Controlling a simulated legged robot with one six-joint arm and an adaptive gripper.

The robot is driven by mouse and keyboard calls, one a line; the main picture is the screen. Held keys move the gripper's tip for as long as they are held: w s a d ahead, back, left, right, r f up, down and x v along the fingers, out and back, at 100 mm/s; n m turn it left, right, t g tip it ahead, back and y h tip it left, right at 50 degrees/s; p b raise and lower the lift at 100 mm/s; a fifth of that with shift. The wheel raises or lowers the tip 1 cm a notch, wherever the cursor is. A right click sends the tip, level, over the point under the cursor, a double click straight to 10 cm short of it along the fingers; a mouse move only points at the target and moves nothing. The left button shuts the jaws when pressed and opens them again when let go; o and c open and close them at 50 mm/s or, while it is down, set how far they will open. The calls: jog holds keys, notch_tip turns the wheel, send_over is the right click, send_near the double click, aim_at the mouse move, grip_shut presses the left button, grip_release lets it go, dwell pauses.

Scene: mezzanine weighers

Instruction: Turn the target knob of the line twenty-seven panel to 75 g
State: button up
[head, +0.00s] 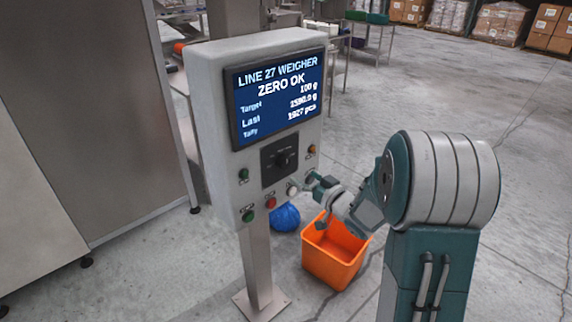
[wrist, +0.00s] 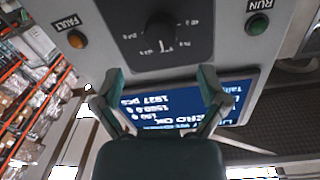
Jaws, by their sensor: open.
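The line 27 weigher panel (head: 212,125) is a grey box on a post, with a screen (head: 280,95) reading ZERO OK and target 100 g. Its black target knob (head: 283,160) sits on a dark dial plate below the screen. In the wrist view, upside down, the knob (wrist: 160,32) shows a pale mark on the side towards the screen; the scale is too small to read. My gripper (head: 312,181) is at the panel's lower right, near the white button. Its fingers (wrist: 161,76) are open and empty, apart from the knob.
Around the knob are a green RUN button (head: 243,175), an amber FAULT lamp (head: 311,150), and green (head: 248,215), red (head: 271,203) and white (head: 292,190) buttons below. An orange bin (head: 333,262) and a blue bag (head: 285,217) stand on the floor. A steel cabinet (head: 95,110) is left.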

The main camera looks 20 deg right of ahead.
aim_at(287, 165)
jog(key=x, duration=0.7)
jog(key=shift+w+a, duration=0.2)
jog(key=shift+w, duration=0.15)
jog(key=c, duration=1.2)
